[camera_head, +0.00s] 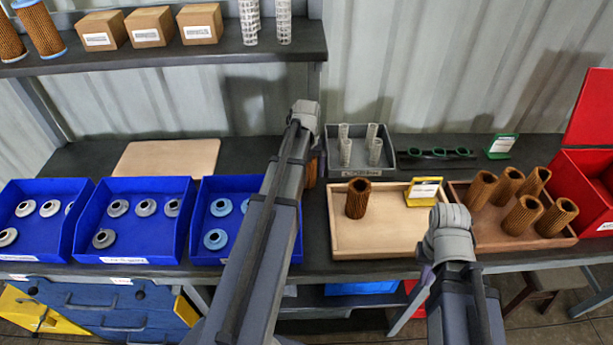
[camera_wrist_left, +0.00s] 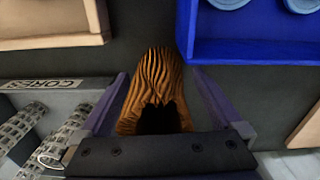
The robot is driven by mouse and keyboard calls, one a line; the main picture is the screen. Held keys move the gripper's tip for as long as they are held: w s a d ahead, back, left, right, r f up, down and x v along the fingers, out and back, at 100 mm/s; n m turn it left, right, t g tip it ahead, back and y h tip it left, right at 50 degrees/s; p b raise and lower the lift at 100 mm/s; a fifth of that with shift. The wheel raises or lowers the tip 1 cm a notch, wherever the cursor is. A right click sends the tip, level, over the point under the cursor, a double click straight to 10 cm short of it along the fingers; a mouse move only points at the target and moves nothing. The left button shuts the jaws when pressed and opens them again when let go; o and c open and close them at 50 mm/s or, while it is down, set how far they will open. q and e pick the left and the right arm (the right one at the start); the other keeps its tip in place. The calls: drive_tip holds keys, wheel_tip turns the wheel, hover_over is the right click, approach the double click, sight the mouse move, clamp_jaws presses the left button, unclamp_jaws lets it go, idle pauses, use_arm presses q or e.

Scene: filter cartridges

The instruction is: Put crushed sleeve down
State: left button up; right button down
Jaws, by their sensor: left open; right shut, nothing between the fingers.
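A brown pleated sleeve (camera_wrist_left: 152,82) with a dark, misshapen opening is between the fingers of my left gripper (camera_wrist_left: 161,74) in the left wrist view. The gripper is open, its two fingers on either side of the sleeve. In the head view only a strip of this sleeve (camera_head: 312,170) shows beside my left arm, over the dark bench between the right blue bin and the trays. The arm hides the left fingertips there. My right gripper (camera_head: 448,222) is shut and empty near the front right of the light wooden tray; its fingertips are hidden.
The light wooden tray (camera_head: 385,250) holds one brown sleeve (camera_head: 357,199) and a yellow sign. Several sleeves stand in a brown tray (camera_head: 490,244). Blue bins (camera_head: 130,222) with caps stand left. A red bin (camera_head: 585,180) is at right.

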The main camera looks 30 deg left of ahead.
use_arm(q)
drive_tip(key=shift+f, duration=0.7)
drive_tip(key=shift+r, duration=0.1)
use_arm(e)
drive_tip(key=shift+f, duration=0.65)
